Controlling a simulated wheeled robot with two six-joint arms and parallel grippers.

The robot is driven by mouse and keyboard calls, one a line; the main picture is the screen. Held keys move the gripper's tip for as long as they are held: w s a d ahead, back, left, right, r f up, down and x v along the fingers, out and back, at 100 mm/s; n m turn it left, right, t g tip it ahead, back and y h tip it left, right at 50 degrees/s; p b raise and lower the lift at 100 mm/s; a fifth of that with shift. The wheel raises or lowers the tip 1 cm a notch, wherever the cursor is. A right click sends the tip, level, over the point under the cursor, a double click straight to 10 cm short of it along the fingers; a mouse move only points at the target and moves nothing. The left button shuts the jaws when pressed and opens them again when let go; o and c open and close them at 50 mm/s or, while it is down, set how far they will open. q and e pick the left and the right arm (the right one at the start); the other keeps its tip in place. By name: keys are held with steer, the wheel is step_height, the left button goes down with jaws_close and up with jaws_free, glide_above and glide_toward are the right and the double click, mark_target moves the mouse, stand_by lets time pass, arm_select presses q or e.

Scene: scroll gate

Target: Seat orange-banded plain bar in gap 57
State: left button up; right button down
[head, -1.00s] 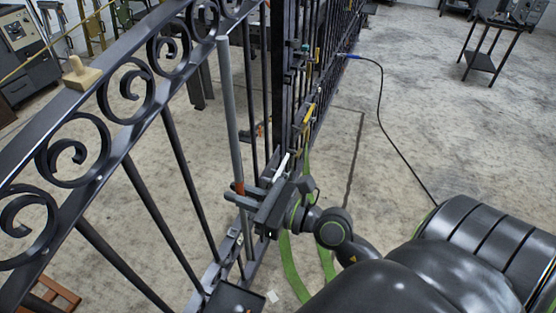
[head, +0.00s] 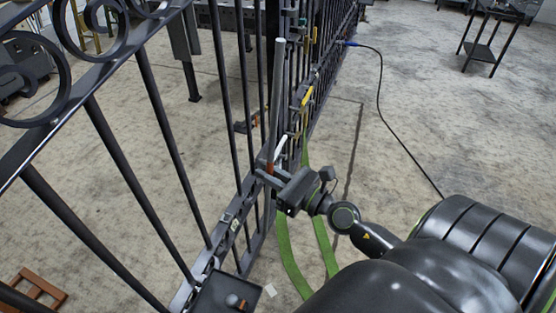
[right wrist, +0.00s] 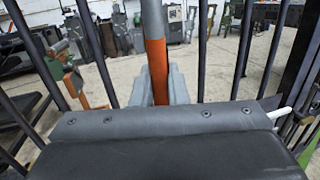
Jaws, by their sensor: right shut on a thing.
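The plain bar is a grey round bar (head: 277,90) with an orange band (head: 271,152) near its lower part. It stands nearly upright, leaning slightly in the head view. My right gripper (head: 268,178) is shut on it around the band. The right wrist view also shows the orange band (right wrist: 157,70) between the fingers (right wrist: 160,90). The black gate (head: 222,100) has spaced upright bars and a bottom rail (head: 230,222). The held bar overlaps the gate's bars in view; I cannot tell whether it touches them. No gap number is readable. My left gripper is out of view.
A dark tray (head: 226,292) sits at the gate's near foot. Yellow-handled clamps (head: 306,97) are on the gate beyond my gripper.

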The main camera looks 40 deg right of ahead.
steer(key=shift+w+d+f+m+t+h, duration=0.1)
steer(key=shift+d+m+h, duration=0.1)
steer(key=shift+d, duration=0.25)
steer(key=shift+w+d+f+m+t+h, duration=0.1)
steer(key=shift+d+h, duration=0.1)
steer(key=shift+d, duration=0.3)
steer(key=shift+w+d+f+m+t+h, duration=0.1)
steer(key=shift+d+h, duration=0.1)
steer(key=shift+d, duration=0.25)
steer(key=shift+w, duration=0.1)
steer(key=shift+w+a+r+p, duration=0.1)
steer(key=shift+w+a+p, duration=0.25)
steer(key=shift+w+p, duration=0.25)
steer(key=w+a+p, duration=0.1)
steer(key=w+a, duration=0.2)
steer(key=w, duration=0.3)
steer(key=w+a+f+p, duration=0.1)
steer(key=w+a, duration=0.3)
steer(key=w, duration=0.2)
steer(key=shift+w+a+p, duration=0.2)
steer(key=shift+p, duration=0.1)
stand_by(0.3)
steer(key=shift+s, duration=0.1)
